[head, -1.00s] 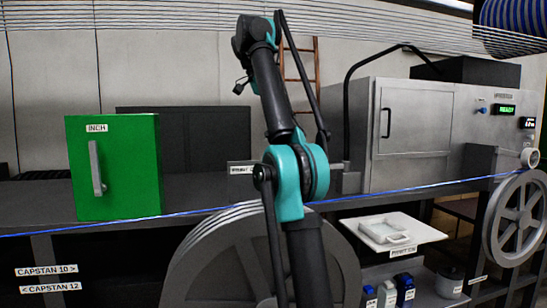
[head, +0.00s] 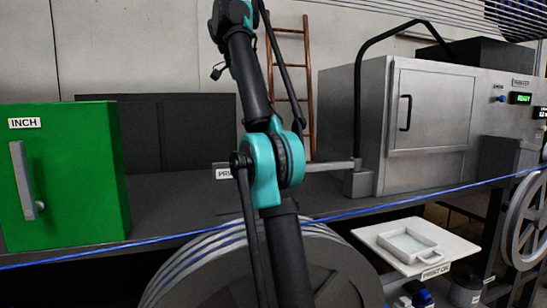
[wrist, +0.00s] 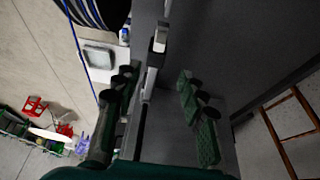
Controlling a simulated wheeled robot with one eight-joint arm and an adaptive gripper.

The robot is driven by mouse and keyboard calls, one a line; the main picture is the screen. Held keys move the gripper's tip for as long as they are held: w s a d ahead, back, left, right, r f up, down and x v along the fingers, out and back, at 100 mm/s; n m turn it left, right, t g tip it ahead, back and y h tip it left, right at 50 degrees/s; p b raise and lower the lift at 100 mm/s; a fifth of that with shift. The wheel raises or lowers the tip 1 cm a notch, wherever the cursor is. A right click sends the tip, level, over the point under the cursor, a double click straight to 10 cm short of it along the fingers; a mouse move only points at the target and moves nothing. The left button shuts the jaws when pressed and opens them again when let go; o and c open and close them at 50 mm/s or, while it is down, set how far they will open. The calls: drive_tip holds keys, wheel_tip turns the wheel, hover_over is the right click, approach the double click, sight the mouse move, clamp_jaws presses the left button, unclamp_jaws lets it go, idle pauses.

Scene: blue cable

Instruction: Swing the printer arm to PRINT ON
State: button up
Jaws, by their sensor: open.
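The printer arm (head: 330,166) is a grey horizontal bar reaching left from a block (head: 358,182) at the grey cabinet's front left corner. My own arm hides part of it. A label (head: 226,171) starting "PRINT" shows left of my arm, its end hidden. Another "PRINT" label (head: 435,271), too small to read surely, is on the white board's front edge. My gripper (wrist: 157,78) is open in the wrist view, green-padded fingers spread. A grey bar (wrist: 150,82), likely the printer arm, shows between them, beyond the tips; I cannot tell the distance. My gripper is outside the head view.
A green INCH box (head: 62,172) stands left, and the grey cabinet (head: 345,110) right. A white board with a shallow tray (head: 408,243) sits below the bench. A large reel (head: 200,270) is in front.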

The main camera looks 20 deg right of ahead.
drive_tip(key=x, duration=1.7)
drive_tip(key=shift+f, duration=0.25)
clamp_jaws()
